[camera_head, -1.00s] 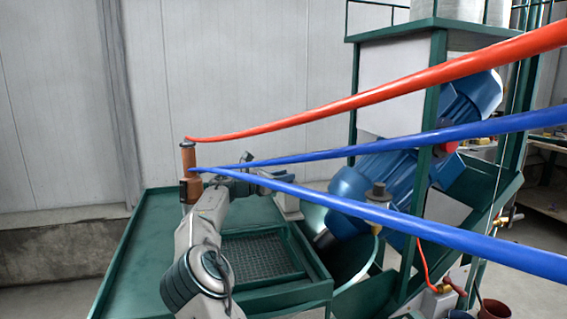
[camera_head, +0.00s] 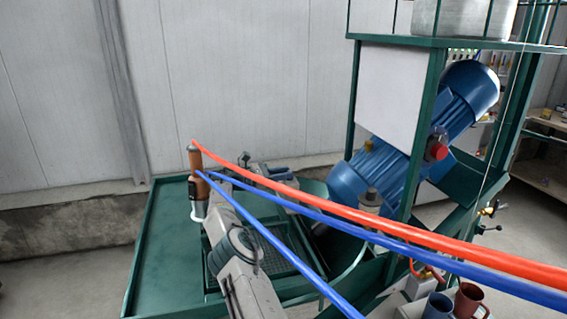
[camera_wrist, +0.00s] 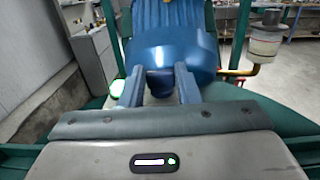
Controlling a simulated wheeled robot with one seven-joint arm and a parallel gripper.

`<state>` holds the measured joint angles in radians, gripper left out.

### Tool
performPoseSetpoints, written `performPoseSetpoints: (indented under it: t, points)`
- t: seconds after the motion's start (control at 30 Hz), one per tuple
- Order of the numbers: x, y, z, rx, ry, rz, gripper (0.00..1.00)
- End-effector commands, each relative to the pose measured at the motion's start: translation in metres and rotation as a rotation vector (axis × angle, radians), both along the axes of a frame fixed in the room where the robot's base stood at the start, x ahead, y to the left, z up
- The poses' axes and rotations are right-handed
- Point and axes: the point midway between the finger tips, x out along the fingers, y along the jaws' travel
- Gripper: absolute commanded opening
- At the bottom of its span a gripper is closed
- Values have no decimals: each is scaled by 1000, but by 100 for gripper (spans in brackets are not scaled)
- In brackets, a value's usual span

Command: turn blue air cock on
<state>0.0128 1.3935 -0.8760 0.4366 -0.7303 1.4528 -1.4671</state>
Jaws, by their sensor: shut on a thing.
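My gripper (camera_wrist: 160,88) shows in the wrist view with its two blue-grey fingers apart. A dark blue piece (camera_wrist: 161,84) lies between them, and the fingers are shut on it. I cannot tell from its shape whether it is the blue air cock. The blue motor (camera_wrist: 172,50) fills the view just beyond the fingertips. In the head view my arm reaches over the green table, but the fingertips cannot be made out. A small brass cock (camera_head: 490,209) is on the right side of the green frame, far from my arm. No blue handle is clear on it.
A red hose (camera_head: 340,210) and blue hoses (camera_head: 330,220) run across the head view to the brown cylinder (camera_head: 195,162). The green table (camera_head: 150,275) is mostly bare at left. The blue motor (camera_head: 400,150) sits in the frame. Mugs (camera_head: 470,300) stand at bottom right.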

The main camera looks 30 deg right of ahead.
Motion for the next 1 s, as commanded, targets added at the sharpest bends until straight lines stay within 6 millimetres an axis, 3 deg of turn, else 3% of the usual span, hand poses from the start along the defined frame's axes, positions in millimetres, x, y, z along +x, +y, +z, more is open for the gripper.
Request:
performPoseSetpoints:
  t: [0.03,0.87,0.9,0.97,1.0]
  points:
    - [5,1,14,-12,-6,14,6]
    - [-2,2,4,5,-12,-35,6]
    - [-2,2,4,5,-12,-36,34]
    - [-2,2,4,7,-11,-36,51]
    - [-2,2,3,7,-11,-37,51]
